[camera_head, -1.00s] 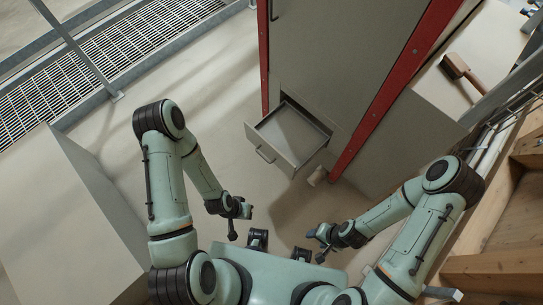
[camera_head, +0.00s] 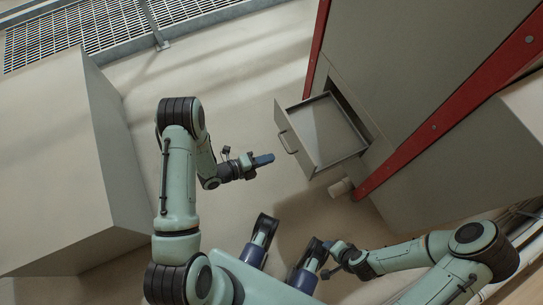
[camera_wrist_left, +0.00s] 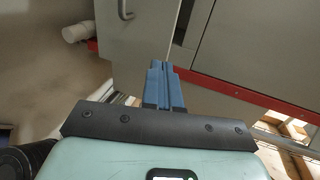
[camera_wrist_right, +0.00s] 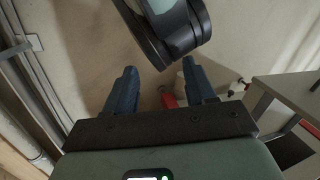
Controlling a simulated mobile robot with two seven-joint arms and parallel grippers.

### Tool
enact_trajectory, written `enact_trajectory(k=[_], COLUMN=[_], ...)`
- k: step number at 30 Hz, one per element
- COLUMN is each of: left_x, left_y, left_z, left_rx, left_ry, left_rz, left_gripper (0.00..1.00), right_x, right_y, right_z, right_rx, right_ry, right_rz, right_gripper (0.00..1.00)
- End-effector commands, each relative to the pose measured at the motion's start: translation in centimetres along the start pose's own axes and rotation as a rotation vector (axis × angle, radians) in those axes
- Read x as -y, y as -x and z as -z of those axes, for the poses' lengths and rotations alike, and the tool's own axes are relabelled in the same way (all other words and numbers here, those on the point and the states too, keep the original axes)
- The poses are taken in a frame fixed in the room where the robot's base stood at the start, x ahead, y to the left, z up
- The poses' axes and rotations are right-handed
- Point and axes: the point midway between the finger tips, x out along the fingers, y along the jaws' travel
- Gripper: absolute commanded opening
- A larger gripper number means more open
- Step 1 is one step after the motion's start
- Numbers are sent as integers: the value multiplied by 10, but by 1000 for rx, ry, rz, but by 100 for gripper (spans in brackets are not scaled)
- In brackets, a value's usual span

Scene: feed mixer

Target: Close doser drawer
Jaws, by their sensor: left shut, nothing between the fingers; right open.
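The doser drawer (camera_head: 325,134) stands pulled out from the lower part of the grey cabinet (camera_head: 425,62), open and empty inside. Its front panel carries a bar handle (camera_head: 286,143). My left gripper (camera_head: 264,160) is shut and empty, in front of the drawer and a little left of the handle, with a gap between. In the left wrist view its blue fingers (camera_wrist_left: 165,72) are together, and the handle (camera_wrist_left: 127,10) shows at the top. My right gripper (camera_head: 338,258) is low in the head view, partly hard to make out; in the right wrist view its fingers (camera_wrist_right: 160,88) are apart and empty.
A pale pipe stub (camera_head: 341,187) sticks out below the drawer. Red posts (camera_head: 440,120) edge the cabinet. A large grey box (camera_head: 60,160) stands at the left, and a grating with a rail (camera_head: 110,25) lies behind. The floor between box and drawer is clear.

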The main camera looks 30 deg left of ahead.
Motion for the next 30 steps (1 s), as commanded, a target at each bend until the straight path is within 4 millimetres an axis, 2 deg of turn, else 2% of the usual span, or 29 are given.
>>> enact_trajectory(k=[3, 9, 15, 21, 30], left_x=[-1, -2, 7, 11, 12], left_y=[-28, -71, -100, -112, -114], left_z=[2, 1, 1, 0, 0], left_rx=[-5, -3, -2, 0, 0], left_ry=[-1, 0, 1, 4, 4], left_rz=[2, 1, 1, -2, -2], left_gripper=[0, 0, 0, 0, 0], right_x=[-3, -6, -8, -9, -9], right_y=[-7, -15, -20, -22, -22], right_z=[8, 21, 30, 34, 34], right_rx=[-21, -60, -85, -97, -97], right_ry=[-3, -6, -8, -8, -8], right_rz=[-2, -4, -6, -6, -6], right_gripper=[55, 55, 55, 55, 55])
